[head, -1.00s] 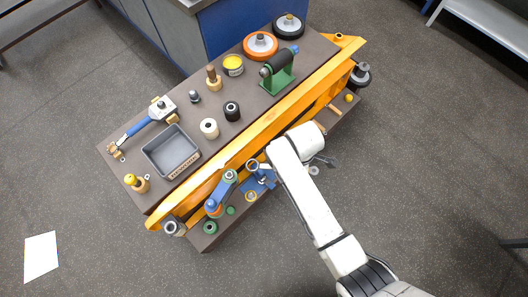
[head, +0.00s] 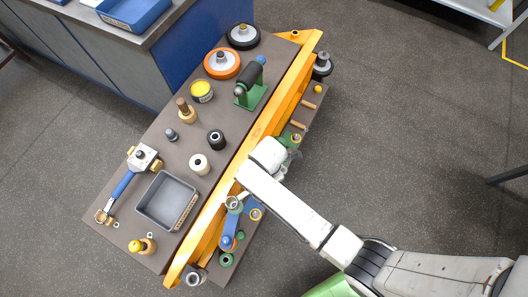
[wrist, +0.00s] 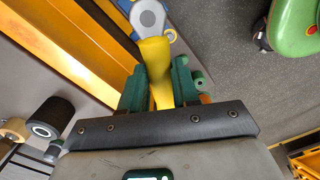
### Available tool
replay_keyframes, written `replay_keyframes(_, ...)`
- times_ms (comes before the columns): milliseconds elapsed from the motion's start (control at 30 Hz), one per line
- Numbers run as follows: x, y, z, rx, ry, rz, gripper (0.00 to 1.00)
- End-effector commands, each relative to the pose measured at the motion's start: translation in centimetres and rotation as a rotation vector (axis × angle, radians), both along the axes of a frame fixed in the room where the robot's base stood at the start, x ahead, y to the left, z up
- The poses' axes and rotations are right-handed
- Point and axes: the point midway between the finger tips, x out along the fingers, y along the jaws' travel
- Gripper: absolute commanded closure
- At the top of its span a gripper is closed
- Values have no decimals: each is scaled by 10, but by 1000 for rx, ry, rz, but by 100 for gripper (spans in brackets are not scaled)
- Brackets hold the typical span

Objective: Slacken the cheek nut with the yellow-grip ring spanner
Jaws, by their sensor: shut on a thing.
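My gripper (wrist: 158,82) is shut on the yellow grip of the ring spanner (wrist: 157,92), between its green fingers in the wrist view. The grip runs up to a blue and grey round part (wrist: 148,15) at the top edge; I cannot tell whether the spanner's ring is around, or only beside, it. In the head view my gripper (head: 291,153) is at the near side of the orange fork beam (head: 262,130), and the spanner is mostly hidden by my arm. I cannot make out the cheek nut for certain in either view.
A bench holds a grey tray (head: 140,202), black roller (head: 216,138), cream roller (head: 199,164), orange-rimmed wheel (head: 222,51) and green stand (head: 250,98). A blue lever tool (head: 229,235) and small parts stand on the near shelf. Open floor lies to the right.

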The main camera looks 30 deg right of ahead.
Motion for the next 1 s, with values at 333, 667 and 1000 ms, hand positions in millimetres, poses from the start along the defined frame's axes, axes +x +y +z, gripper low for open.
replay_keyframes(333, 1, -1, 2, 0, -1, -2, 100)
replay_keyframes(667, 1, -3, -20, 1, -1, -1, 100)
replay_keyframes(1000, 1, -3, -47, 1, -2, -2, 100)
